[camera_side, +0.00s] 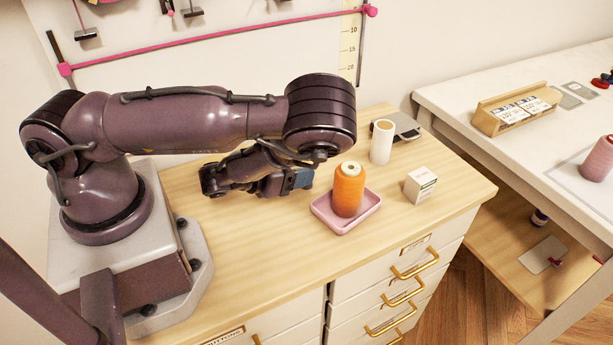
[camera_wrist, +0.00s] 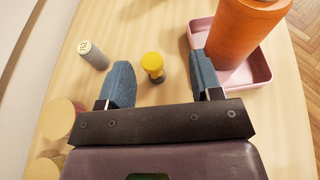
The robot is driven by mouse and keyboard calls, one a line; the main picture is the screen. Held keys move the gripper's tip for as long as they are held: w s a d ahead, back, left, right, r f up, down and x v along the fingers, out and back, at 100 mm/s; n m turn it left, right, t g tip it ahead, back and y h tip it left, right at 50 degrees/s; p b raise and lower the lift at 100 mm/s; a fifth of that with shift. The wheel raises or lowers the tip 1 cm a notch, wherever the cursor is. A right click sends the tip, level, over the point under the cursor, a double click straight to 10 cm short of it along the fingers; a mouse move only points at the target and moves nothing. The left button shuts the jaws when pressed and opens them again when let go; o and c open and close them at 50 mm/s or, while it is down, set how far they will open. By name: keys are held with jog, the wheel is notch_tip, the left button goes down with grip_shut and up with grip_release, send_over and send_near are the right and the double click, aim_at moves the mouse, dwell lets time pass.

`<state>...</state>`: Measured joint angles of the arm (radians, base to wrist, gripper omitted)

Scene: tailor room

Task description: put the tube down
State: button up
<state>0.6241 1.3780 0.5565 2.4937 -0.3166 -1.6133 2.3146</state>
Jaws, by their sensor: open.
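A white hollow tube (camera_side: 381,142) stands upright on the wooden table, behind and right of the pink tray in the side view. I cannot make it out for certain in the wrist view. My gripper (camera_side: 303,178) is low over the table, left of the tray and apart from the tube. In the wrist view its two blue fingers (camera_wrist: 162,82) are spread apart with nothing clamped between them. A small yellow-topped item (camera_wrist: 152,66) shows in the gap beyond the fingertips, with no finger touching it.
A pink tray (camera_side: 323,213) holds an orange spool (camera_side: 348,190), close to the right finger in the wrist view. A small white box (camera_side: 420,186) stands right of the tray. A grey cylinder (camera_wrist: 93,56) shows left of the fingers. The table front is clear.

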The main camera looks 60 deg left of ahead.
jog(key=w+a+r+n+g+y, duration=0.1)
jog(key=w+r+n+g+y, duration=0.3)
jog(key=n, duration=0.9)
jog(key=w+a+r+n+g, duration=0.1)
jog(key=w+r+n, duration=0.35)
jog(key=n, duration=0.85)
jog(key=s+d+f+n+g+h, duration=0.25)
jog(key=s+n+g, duration=0.45)
jog(key=n, duration=1)
jog(key=shift+t, duration=0.5)
jog(key=x, duration=0.5)
jog(key=shift+s+a+f, duration=0.15)
jog(key=shift+s+f, duration=0.05)
jog(key=shift+f, duration=0.1)
jog(key=shift+d+x, duration=0.2)
jog(key=shift+x, duration=1.35)
jog(key=shift+d+x, duration=0.2)
jog(key=shift+x, duration=1.35)
jog(key=shift+w, duration=0.15)
jog(key=c, duration=1.1)
